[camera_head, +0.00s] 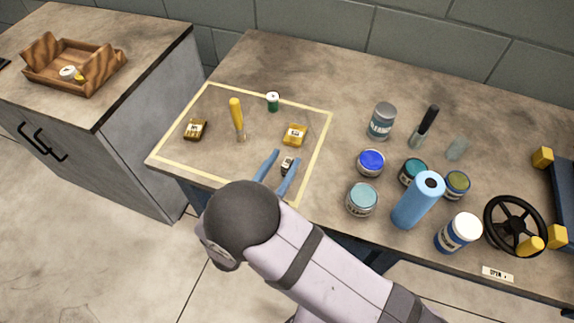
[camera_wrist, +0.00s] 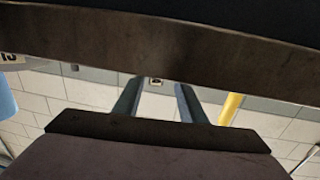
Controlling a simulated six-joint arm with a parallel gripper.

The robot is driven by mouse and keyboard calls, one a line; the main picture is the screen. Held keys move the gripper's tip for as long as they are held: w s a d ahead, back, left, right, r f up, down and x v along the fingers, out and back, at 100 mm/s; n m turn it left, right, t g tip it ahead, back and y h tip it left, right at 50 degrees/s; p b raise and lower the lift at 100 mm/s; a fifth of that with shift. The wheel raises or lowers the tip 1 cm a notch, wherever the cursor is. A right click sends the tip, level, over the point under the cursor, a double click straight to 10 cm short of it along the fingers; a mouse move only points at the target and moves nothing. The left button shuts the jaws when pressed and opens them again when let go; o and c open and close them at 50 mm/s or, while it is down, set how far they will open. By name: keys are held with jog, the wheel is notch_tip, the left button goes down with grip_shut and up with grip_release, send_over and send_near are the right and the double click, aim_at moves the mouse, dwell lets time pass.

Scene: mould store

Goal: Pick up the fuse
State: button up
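Several small items lie in a yellow-taped area on the table, and I cannot tell for certain which is the fuse. A small grey-and-dark piece (camera_head: 288,166) shows between my fingers. A yellow block with a dark label (camera_head: 295,135) lies just beyond my fingertips. A dark brown block with a yellowish face (camera_head: 195,130) lies at the left. My gripper (camera_head: 287,157) is open, its two blue-grey fingers apart, with no visible grip on anything. The fingers also show spread in the wrist view (camera_wrist: 159,82), with a small light-and-dark patch between their tips.
To the right stand several paint tins, a blue cylinder (camera_head: 418,202) and a black handwheel (camera_head: 514,226). A wooden tray (camera_head: 50,78) sits on the left cabinet.

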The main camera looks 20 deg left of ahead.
jog(key=w, duration=0.2)
jog(key=w+d, duration=0.1)
jog(key=shift+w+f+p, duration=0.15)
jog(key=shift+w+p, duration=0.25)
jog(key=shift+w+d, duration=0.1)
jog(key=shift+w, duration=0.5)
jog(key=shift+c, duration=0.4)
grip_shut()
